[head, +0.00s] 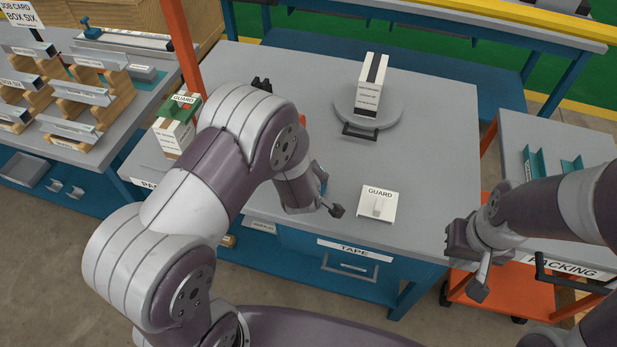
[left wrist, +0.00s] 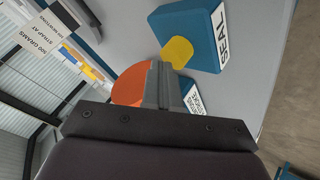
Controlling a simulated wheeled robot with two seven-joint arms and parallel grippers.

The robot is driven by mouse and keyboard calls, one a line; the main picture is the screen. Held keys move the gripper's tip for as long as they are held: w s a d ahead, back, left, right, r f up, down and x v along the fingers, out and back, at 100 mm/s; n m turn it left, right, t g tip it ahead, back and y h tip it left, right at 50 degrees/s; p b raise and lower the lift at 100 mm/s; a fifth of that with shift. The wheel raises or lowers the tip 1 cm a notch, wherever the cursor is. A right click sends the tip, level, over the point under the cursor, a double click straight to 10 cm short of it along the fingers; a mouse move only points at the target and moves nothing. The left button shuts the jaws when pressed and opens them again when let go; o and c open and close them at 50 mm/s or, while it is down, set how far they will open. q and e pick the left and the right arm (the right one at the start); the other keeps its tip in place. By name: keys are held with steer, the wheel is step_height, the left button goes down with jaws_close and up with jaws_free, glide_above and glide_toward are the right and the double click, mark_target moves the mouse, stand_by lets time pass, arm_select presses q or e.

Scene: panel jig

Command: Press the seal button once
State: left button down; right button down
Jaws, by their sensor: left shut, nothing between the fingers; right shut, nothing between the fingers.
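In the head view, my left gripper (head: 334,208) is low over the table, left of the GUARD block; I cannot clearly pick out the seal box there, near my left arm. My right gripper (head: 478,290) is shut and empty by the table's right front corner.
A white GUARD block (head: 378,205) sits near the front of the grey table (head: 430,170). A white carton (head: 371,85) stands on a round turntable (head: 392,112). Another carton (head: 172,138) stands at the left. A packing table (head: 560,130) is at the right.

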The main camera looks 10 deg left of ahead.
arm_select(q)
steer(key=shift+r+p, duration=0.55)
steer(key=shift+r, duration=0.35)
step_height(320, 180, up, 5)
steer(key=p, duration=0.4)
stand_by(0.5)
